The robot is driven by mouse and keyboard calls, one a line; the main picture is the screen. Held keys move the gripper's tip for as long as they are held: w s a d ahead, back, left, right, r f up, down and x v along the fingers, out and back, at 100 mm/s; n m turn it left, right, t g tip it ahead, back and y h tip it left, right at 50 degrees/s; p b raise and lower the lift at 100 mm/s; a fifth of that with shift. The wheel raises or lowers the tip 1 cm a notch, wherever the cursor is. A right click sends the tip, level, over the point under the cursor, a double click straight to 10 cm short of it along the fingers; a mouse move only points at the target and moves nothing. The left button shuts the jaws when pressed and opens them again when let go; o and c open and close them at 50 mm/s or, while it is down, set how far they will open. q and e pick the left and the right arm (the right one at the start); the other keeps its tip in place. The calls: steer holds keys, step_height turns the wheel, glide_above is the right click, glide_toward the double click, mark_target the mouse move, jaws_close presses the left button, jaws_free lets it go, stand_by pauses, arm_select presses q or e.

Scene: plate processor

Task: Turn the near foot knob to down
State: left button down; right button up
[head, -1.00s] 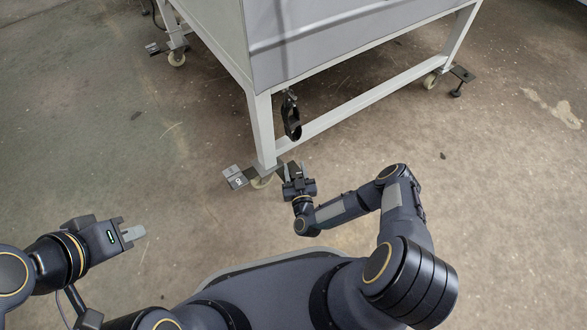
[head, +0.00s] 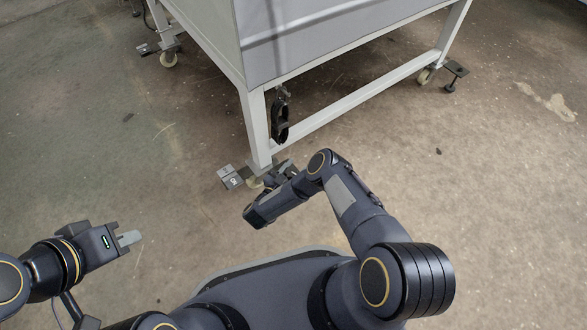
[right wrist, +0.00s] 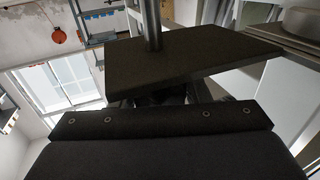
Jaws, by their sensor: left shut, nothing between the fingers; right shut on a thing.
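The near leg (head: 258,135) of the machine ends in a caster (head: 255,183) and foot hardware. The near foot knob is hidden in the head view behind my right arm. My right gripper (head: 287,168) is low beside the leg's base, mostly covered by my own wrist. It is shut on the near foot knob. In the right wrist view, a dark foot plate (right wrist: 185,58) with an upright metal rod (right wrist: 151,25) sits just above the gripper body. The grip itself is hidden there. My left gripper (head: 130,238) is shut and empty at lower left.
A grey block (head: 230,178) sticks out left of the caster. A black hanging part (head: 280,118) is beside the near leg. The lower frame rail (head: 350,105) runs to the right foot (head: 455,69). Another foot (head: 148,48) is at upper left. Open floor lies around.

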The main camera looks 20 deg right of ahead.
steer(key=shift+s+d+m+g+h+b, duration=0.2)
steer(key=shift+m+g+h, duration=0.55)
steer(key=shift+m+g, duration=0.5)
steer(key=shift+s+a+m+g+h+b, duration=0.1)
steer(key=shift+m+g+h+b, duration=0.2)
steer(key=shift+m+g+h, duration=0.9)
steer(key=shift+d+n+g+y, duration=0.1)
steer(key=shift+n+g+y, duration=0.2)
steer(key=shift+g, duration=0.35)
steer(key=o, duration=1)
steer(key=shift+c, duration=0.2)
